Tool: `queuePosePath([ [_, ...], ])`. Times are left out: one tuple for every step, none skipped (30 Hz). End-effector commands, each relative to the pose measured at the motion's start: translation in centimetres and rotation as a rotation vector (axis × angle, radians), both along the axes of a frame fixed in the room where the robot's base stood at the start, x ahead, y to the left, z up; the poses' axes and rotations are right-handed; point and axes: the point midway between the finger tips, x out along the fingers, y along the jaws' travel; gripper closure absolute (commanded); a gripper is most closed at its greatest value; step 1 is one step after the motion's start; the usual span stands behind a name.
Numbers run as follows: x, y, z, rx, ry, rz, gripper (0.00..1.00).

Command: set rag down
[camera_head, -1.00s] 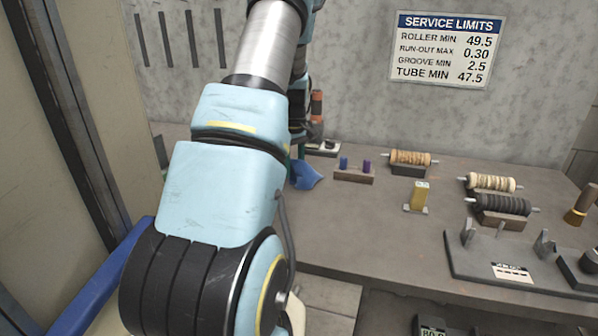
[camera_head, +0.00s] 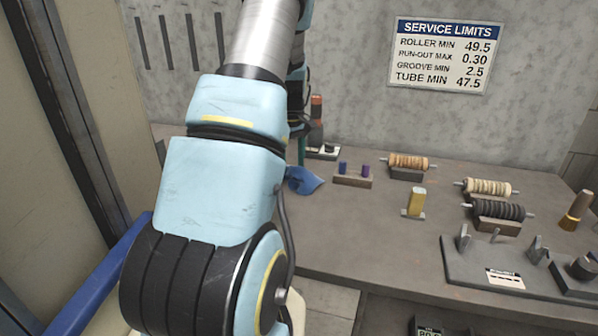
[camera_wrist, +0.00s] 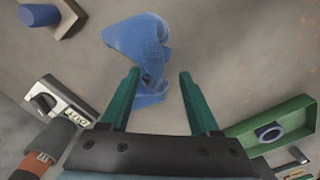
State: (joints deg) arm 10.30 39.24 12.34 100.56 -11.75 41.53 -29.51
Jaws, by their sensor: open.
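The rag is a crumpled blue cloth (camera_wrist: 140,45) lying on the bench top in the wrist view. In the head view the rag (camera_head: 306,180) shows at the bench's left part, partly hidden behind my arm. My gripper (camera_wrist: 158,75) has two green fingers, spread apart, with the rag beyond and partly between their tips. Neither finger visibly grips it. In the head view my gripper is mostly hidden behind my arm.
A green tray with a ring (camera_wrist: 270,132) and a grey gauge block (camera_wrist: 62,100) flank my fingers. Rollers (camera_head: 408,163) and a yellow block (camera_head: 416,201) stand farther right.

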Motion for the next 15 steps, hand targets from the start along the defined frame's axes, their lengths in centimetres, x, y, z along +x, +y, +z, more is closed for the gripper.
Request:
queuePosePath([
  [-0.3, 0.1, 1.8, 0.0, -0.003, 0.0, 0.38],
  [-0.6, 0.1, 2.3, 0.0, -0.003, 0.0, 0.38],
  [-0.9, 0.2, 3.0, -0.001, -0.002, 0.0, 0.38],
  [-1.1, 0.2, 3.5, 0.0, -0.003, -0.001, 0.38],
  [-1.3, 0.2, 4.0, 0.0, -0.003, -0.001, 0.38],
  [-1.6, 0.3, 4.6, -0.001, -0.002, -0.001, 0.38],
  [-1.8, 0.3, 4.9, 0.0, -0.001, -0.001, 0.38],
  [-1.9, 0.3, 5.2, 0.0, -0.001, -0.001, 0.38],
  [-2.0, 0.4, 5.4, 0.0, -0.001, -0.002, 0.38],
  [-2.1, 0.4, 5.6, 0.0, -0.001, -0.002, 0.38],
  [-2.2, 0.4, 5.6, 0.0, -0.001, -0.002, 0.38],
  [-2.2, 0.4, 5.6, 0.0, -0.001, -0.002, 0.38],
  [-2.2, 0.4, 5.6, 0.0, -0.001, -0.002, 0.38],
  [-2.2, 0.4, 5.6, 0.0, -0.001, -0.002, 0.39],
  [-2.2, 0.4, 5.5, 0.0, -0.001, -0.002, 0.43],
])
